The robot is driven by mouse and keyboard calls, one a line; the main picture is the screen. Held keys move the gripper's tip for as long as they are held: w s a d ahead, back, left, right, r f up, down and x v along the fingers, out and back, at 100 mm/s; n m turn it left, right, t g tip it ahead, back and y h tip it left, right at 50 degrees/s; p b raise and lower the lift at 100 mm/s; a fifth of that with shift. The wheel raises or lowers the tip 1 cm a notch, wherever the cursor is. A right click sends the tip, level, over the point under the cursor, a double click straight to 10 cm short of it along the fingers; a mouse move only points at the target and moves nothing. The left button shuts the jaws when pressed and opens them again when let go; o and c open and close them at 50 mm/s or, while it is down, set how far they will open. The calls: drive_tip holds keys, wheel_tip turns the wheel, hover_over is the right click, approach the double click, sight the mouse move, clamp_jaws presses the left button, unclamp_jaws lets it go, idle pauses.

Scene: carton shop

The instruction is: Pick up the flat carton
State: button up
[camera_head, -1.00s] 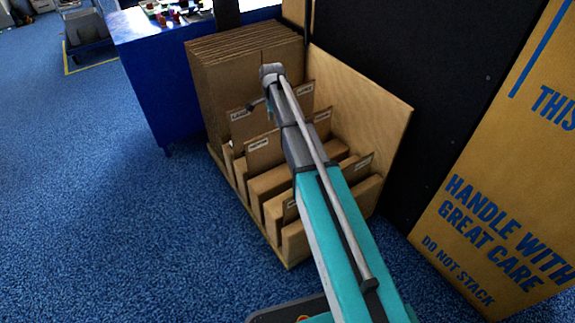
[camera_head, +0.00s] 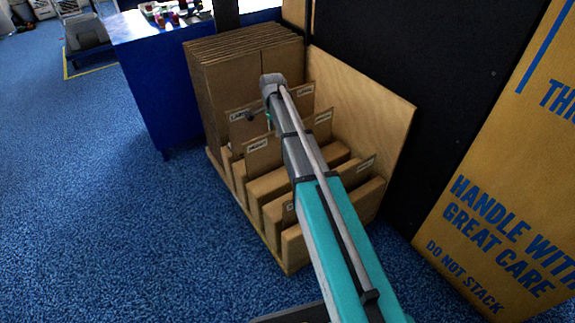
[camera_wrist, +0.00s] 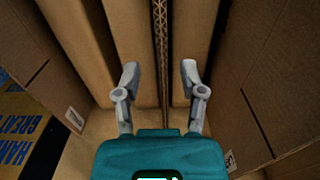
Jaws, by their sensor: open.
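Brown flat cartons (camera_head: 222,85) stand on edge, packed at the back of a wooden rack (camera_head: 280,262) in the head view. In the wrist view, my gripper (camera_wrist: 160,80) is open, with its two grey fingers apart and pointing into the rack. A thin corrugated edge of a flat carton (camera_wrist: 160,35) runs between the fingers, and neither finger visibly touches it. Brown board faces stand on both sides of the fingers. In the head view my arm hides part of the rack and most of the gripper.
Labelled dividers (camera_head: 262,152) and brown blocks fill the rack's front. A plywood side panel (camera_head: 355,110) and a black wall (camera_head: 420,75) stand to the right. A large printed carton (camera_head: 500,220) is further right. A blue table (camera_head: 155,85) stands behind left. Blue carpet is clear at left.

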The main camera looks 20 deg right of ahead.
sight(275, 140)
drive_tip(key=shift+f, duration=0.15)
drive_tip(key=shift+d+f+b, duration=0.1)
drive_tip(key=shift+f+b, duration=2.4)
drive_tip(key=shift+b, duration=0.1)
clamp_jaws()
